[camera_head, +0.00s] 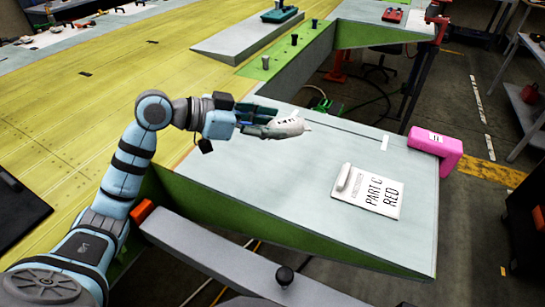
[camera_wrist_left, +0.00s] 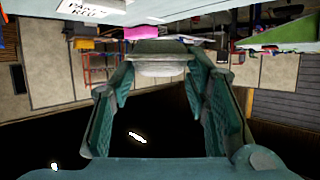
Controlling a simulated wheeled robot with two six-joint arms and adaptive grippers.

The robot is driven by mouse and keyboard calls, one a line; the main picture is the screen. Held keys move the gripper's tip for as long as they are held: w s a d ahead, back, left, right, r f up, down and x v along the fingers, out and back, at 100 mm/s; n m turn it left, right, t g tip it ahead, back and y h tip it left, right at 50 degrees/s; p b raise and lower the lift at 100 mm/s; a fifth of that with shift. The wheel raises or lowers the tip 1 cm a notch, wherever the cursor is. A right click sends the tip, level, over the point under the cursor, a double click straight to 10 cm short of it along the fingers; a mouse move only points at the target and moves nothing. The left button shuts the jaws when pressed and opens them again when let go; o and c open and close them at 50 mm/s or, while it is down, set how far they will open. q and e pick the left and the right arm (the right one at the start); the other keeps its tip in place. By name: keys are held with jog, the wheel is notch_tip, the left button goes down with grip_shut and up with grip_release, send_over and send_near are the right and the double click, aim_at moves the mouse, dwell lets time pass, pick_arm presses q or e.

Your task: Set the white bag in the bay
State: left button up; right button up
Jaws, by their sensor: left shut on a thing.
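My left gripper (camera_head: 272,122) reaches in from the left and is shut on the white bag (camera_head: 291,128), which has dark print on it. The bag is held above the pale panel (camera_head: 290,185), with its free end pointing right. In the left wrist view the bag (camera_wrist_left: 160,66) shows pale between the fingertips (camera_wrist_left: 160,58). Its part between the fingers is hidden in the head view. An opening in the wing structure lies behind the gripper, beside a green-edged wall (camera_head: 300,68). I cannot tell which space is the bay. My right gripper is not in view.
A white sheet marked PART C RED (camera_head: 378,192) lies on the panel with a pale roll-like piece (camera_head: 347,178) at its left. A pink block (camera_head: 435,148) stands at the right edge. A dark-knobbed grey beam (camera_head: 230,268) runs along the front. The panel's middle is clear.

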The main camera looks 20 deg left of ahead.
pick_arm(q)
send_over(271, 164)
jog(key=f, duration=0.4)
jog(key=w+f, duration=0.1)
jog(key=f, duration=0.1)
jog(key=shift+f, duration=0.4)
jog(key=f, duration=0.3)
jog(key=shift+s, duration=0.65)
jog(key=shift+f+b, duration=0.1)
jog(key=shift+b, duration=0.2)
jog(key=o, duration=1.1)
jog(key=shift+w+f, duration=0.1)
jog(key=shift+w, duration=0.15)
jog(key=shift+o, duration=0.4)
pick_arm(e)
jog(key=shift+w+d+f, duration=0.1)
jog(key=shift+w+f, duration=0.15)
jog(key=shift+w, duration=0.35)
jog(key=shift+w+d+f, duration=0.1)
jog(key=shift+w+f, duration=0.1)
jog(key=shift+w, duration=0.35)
pick_arm(q)
jog(key=shift+s, duration=0.1)
